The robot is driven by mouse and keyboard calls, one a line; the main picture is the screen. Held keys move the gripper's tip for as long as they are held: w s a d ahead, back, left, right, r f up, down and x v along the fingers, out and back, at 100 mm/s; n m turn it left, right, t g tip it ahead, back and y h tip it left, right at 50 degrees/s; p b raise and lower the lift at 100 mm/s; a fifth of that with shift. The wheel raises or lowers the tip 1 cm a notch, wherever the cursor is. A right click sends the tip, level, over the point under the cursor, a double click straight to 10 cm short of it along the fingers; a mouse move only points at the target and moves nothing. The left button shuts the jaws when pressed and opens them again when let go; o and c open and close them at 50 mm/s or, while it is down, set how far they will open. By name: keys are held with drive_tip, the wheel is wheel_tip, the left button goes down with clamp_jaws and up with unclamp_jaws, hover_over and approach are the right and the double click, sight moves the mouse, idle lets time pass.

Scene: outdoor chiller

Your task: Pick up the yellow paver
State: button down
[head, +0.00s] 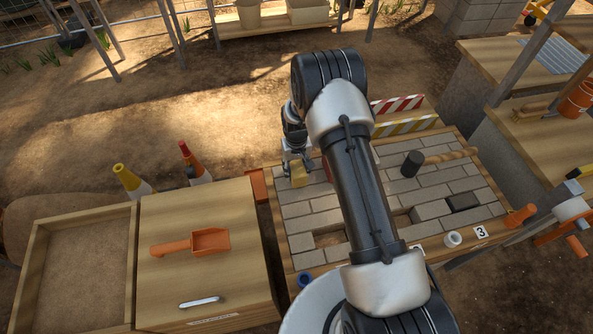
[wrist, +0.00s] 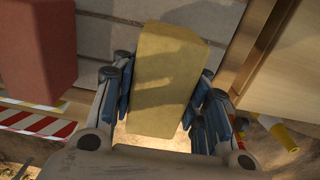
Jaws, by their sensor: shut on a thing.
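The yellow paver (wrist: 165,78) is a dull yellow block in the middle of the wrist view. My gripper (wrist: 165,95) is shut on it, with blue finger pads against its left and right sides. In the head view the yellow paver (head: 299,174) shows small between the fingers of my gripper (head: 298,165), over the far left part of the paved tray. Whether the paver touches the grey pavers beneath cannot be told. A red block (wrist: 38,48) stands left of the paver in the wrist view, apart from it; my arm mostly hides it in the head view.
The paved tray (head: 322,203) has gaps in its grey pavers. A black-headed mallet (head: 412,163) lies on it. A wooden box top with an orange scoop (head: 210,241) is at left. Cones (head: 193,163) and striped barriers (head: 398,104) stand beyond.

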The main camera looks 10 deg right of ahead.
sight(296, 164)
wheel_tip(296, 164, up, 18)
drive_tip(key=p, duration=0.5)
drive_tip(key=shift+r, duration=0.25)
drive_tip(key=c, duration=1.5)
unclamp_jaws()
clamp_jaws()
